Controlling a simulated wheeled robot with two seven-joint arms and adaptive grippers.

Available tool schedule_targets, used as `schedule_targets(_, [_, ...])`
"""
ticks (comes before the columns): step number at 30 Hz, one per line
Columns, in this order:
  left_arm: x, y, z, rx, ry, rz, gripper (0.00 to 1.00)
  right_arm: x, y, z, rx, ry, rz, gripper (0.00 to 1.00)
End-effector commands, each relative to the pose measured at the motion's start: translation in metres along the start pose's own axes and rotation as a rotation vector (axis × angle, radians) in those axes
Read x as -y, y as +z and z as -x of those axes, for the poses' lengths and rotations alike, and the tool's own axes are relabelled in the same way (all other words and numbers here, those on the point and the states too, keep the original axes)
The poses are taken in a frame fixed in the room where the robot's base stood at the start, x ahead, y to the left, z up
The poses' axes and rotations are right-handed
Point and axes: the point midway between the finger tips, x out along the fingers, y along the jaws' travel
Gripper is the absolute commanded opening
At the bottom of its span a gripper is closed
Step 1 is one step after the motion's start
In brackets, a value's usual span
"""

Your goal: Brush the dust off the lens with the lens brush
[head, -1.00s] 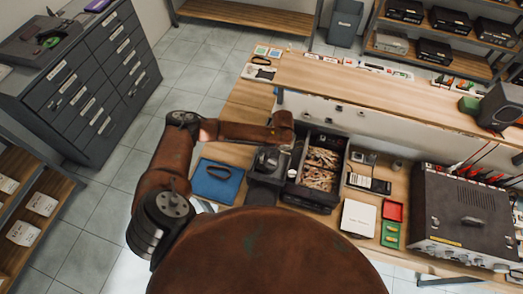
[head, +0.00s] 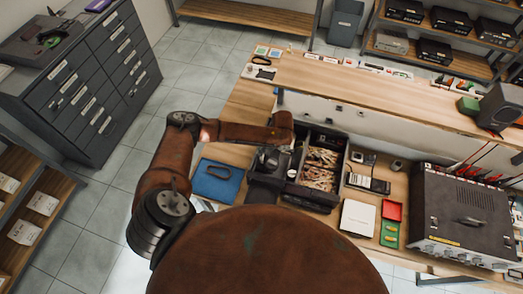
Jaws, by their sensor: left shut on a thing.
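My left gripper (head: 268,160) is in the middle of the head view, pointing down over the bench beside the left side of a black divided box. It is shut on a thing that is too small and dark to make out. A dark piece (head: 262,192) lies just below it; I cannot tell whether this is part of the gripper or a thing on the bench. I cannot make out the lens or the lens brush. My right gripper is not in view.
The black box (head: 293,188) holds many small parts. A blue mat (head: 218,181) with a dark loop lies to the left. A white box (head: 357,218), red tray (head: 392,210), green tray (head: 390,233) and large dark instrument (head: 465,215) stand right. A raised shelf (head: 390,98) runs behind.

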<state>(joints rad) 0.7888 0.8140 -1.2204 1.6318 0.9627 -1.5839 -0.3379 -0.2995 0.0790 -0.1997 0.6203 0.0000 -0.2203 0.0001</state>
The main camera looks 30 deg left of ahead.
Motion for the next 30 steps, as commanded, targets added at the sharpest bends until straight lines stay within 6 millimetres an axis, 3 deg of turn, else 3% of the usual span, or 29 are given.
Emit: schedule_targets(30, [0.0084, -0.0010, -0.0032, 0.000, 0.000, 0.000, 0.00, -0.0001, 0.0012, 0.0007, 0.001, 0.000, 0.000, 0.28])
